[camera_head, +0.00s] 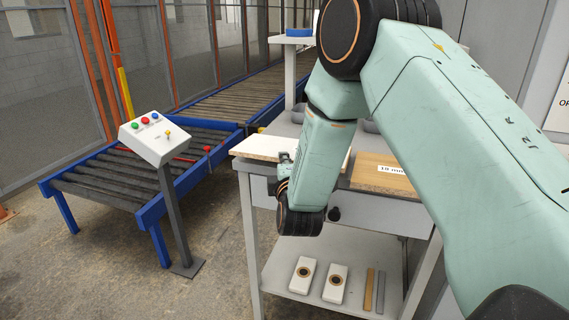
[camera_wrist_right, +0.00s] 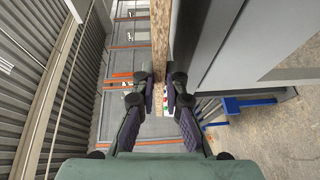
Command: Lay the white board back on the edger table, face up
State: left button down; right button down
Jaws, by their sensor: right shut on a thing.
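The white board (camera_head: 262,147) is level, white face up, over the left part of the grey table (camera_head: 262,190) in the head view. In the right wrist view the board (camera_wrist_right: 161,40) shows edge-on as a brown chipboard strip. My right gripper (camera_head: 284,166) is shut on the board's near edge. In the wrist view its two fingers (camera_wrist_right: 161,98) lie on both sides of the board, close to the grey table side. I cannot tell whether the board touches the tabletop. My right forearm hides part of the board. My left gripper is out of view.
A wood-coloured board (camera_head: 380,174) with a label lies on the table to the right. Two white blocks (camera_head: 303,274) and two thin strips are on the lower shelf. A button console (camera_head: 153,137) and a blue roller conveyor (camera_head: 100,185) stand to the left.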

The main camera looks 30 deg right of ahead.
jog(key=shift+w+a+f+b, duration=0.1)
jog(key=shift+w+f+b, duration=0.1)
jog(key=shift+f, duration=0.35)
jog(key=shift+w+a+f+b, duration=0.1)
jog(key=shift+w+f, duration=0.1)
jog(key=shift+f, duration=0.3)
jog(key=c, duration=1.7)
grip_release()
jog(key=shift+d, duration=0.15)
jog(key=shift+c, duration=0.2)
jog(key=o, duration=0.4)
jog(key=shift+s, duration=0.2)
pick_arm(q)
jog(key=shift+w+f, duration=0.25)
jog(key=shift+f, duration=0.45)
pick_arm(e)
jog(key=shift+w, duration=0.1)
